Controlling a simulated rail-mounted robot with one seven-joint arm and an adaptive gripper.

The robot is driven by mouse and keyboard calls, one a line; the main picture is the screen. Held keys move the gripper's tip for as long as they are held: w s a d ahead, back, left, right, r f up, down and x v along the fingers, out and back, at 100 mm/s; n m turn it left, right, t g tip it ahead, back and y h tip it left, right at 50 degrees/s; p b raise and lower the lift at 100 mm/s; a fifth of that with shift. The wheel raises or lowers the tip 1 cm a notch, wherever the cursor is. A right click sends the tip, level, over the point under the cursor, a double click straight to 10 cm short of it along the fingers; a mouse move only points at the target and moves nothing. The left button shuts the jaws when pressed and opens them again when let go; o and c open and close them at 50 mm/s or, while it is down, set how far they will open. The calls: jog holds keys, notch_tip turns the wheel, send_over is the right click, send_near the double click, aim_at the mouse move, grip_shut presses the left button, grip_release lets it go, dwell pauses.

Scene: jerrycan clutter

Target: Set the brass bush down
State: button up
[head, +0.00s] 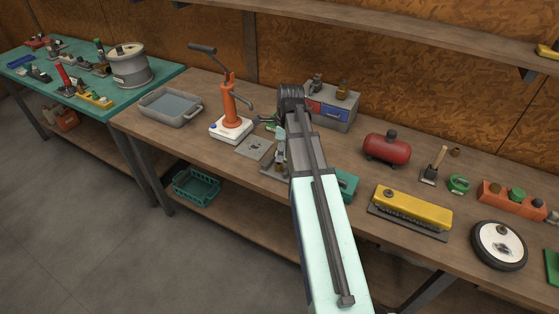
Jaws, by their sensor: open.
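My arm reaches from the bottom of the head view over the wooden workbench (228,85). My gripper (267,121) is at its far end, partly hidden by my wrist, just right of the orange hand pump (230,108). It is open, and I see nothing held in it. A small brownish, bush-like piece (455,152) stands on the right part of the bench, well away from my gripper. It is too small to tell whether it is the brass bush. A flat grey plate (254,148) with small dark marks lies below and left of my gripper.
A grey tray (187,119) lies left of the pump. A grey drawer box (336,120) with small items on top stands behind my wrist. A red tank (387,149), a yellow block (412,206) and a wheel (499,246) stand to the right. A shelf runs above.

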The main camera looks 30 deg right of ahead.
jog(key=r, duration=0.5)
jog(key=shift+s+d+r+b, duration=0.2)
jog(key=shift+d+r+b, duration=0.05)
jog(key=shift+d+b, duration=0.05)
